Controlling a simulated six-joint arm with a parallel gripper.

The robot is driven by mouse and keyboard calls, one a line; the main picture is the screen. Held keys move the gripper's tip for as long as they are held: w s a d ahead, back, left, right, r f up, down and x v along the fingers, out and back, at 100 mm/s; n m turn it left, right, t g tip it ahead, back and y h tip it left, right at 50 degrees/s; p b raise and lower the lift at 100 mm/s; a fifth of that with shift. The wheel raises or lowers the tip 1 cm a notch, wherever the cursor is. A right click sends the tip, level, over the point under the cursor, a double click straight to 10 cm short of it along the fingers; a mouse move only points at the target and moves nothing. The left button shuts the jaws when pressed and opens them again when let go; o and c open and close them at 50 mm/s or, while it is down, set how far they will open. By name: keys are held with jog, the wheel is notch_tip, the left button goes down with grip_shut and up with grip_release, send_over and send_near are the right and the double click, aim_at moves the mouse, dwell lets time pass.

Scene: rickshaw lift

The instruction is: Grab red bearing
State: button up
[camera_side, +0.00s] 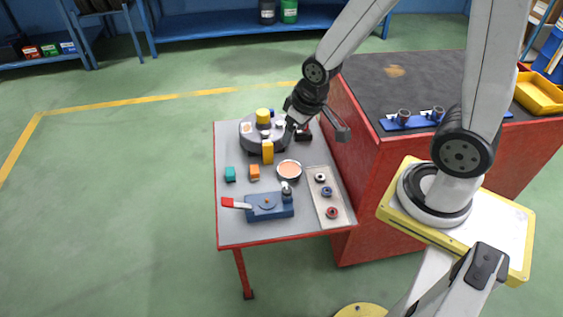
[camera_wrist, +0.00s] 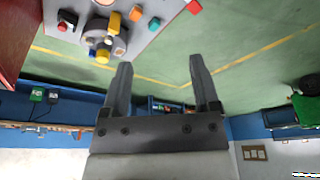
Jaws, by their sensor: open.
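The red bearing (camera_side: 332,212) is a small ring with a dark centre. It lies at the near end of a pale tray (camera_side: 318,208) on the small table, in the side view. I cannot make it out in the wrist view. My gripper (camera_side: 320,127) is above the far right part of the table, well behind the bearing and apart from it. In the wrist view my gripper (camera_wrist: 160,61) has its two fingers spread wide with nothing between them, and they point toward the floor and the table's edge.
Two other bearings, grey (camera_side: 320,177) and blue (camera_side: 326,191), share the tray. A blue fixture with a red handle (camera_side: 268,206) and a round dish (camera_side: 289,170) stand left of it. A grey round device (camera_side: 248,131) is at the back. A red cabinet (camera_side: 355,125) borders the table's right.

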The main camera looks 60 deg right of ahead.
jog(key=w+d+f+m+t, duration=0.1)
jog(key=w+d+f, duration=0.25)
jog(key=f, duration=0.25)
jog(key=w+d+f+t+h, duration=0.1)
jog(key=w+d+f+t, duration=0.1)
jog(key=d+f, duration=0.3)
jog(key=w+d+f+m+t, duration=0.1)
jog(key=w+d+f, duration=0.15)
jog(key=f, duration=0.45)
jog(key=s+d+f+t+h, duration=0.1)
jog(key=s+f, duration=0.2)
jog(key=f, duration=0.2)
jog(key=s+d+f+m+t+h, duration=0.1)
jog(key=s+f, duration=0.2)
jog(key=f, duration=0.3)
jog(key=s+d+f+m+t+h, duration=0.1)
jog(key=s+f, duration=0.2)
jog(key=f, duration=0.2)
jog(key=shift+s+d+f, duration=0.15)
jog(key=shift+s+f, duration=0.15)
jog(key=m+t+h, duration=0.1)
jog(key=m+h, duration=0.1)
send_near(331, 211)
jog(key=x, duration=0.3)
jog(key=shift+w, duration=0.15)
jog(key=shift+s+t+h, duration=0.3)
jog(key=shift+w, duration=0.1)
jog(key=shift+x, duration=2.35)
jog(key=shift+f, duration=0.1)
